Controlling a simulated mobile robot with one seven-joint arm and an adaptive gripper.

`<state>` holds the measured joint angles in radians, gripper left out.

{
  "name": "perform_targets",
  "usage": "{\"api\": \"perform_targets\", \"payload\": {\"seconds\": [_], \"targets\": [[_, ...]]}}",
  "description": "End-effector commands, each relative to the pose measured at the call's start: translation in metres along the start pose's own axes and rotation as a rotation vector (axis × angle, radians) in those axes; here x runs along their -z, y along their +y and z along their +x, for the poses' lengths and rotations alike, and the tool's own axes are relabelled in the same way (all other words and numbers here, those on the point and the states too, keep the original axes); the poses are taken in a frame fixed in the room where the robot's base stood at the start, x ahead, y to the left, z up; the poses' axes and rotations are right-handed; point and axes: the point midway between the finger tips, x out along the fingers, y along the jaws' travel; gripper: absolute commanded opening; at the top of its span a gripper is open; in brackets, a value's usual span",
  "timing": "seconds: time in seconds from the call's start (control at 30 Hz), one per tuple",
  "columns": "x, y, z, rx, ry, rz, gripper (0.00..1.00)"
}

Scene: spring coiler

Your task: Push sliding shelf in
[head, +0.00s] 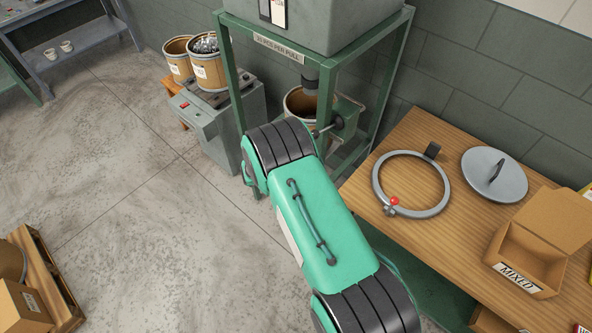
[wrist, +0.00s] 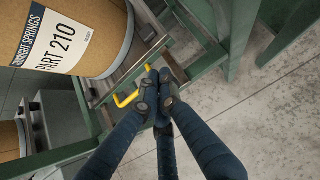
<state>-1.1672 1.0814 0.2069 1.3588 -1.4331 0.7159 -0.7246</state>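The sliding shelf (wrist: 134,72) shows in the wrist view as a tray edge in the green frame, with a yellow handle (wrist: 124,100) on its front. A brown drum (wrist: 95,38) labelled PART 210 stands at the shelf. My gripper (wrist: 157,88) has its dark blue fingers brought together, tips beside the handle at its right. I cannot tell whether the tips touch the handle or the shelf edge. In the head view, the drum (head: 297,100) shows inside the green stand, while my arm hides the shelf front and my gripper.
The green stand's legs (head: 232,90) flank the shelf. A wooden table (head: 425,238) at right holds a ring clamp (head: 377,190), a lid (head: 510,184) and an open box (head: 523,250). A grey scale (head: 222,125) stands left. The floor at left is mostly clear.

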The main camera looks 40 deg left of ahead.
Motion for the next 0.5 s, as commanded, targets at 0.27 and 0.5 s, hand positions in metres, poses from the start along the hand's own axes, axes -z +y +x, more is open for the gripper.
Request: {"api": "perform_targets", "payload": {"seconds": [0.27,0.5], "targets": [[0.0,-0.001,-0.02,0.001,0.0,-0.001,0.0],[0.001,-0.001,-0.021,0.001,0.0,-0.001,0.0]]}}
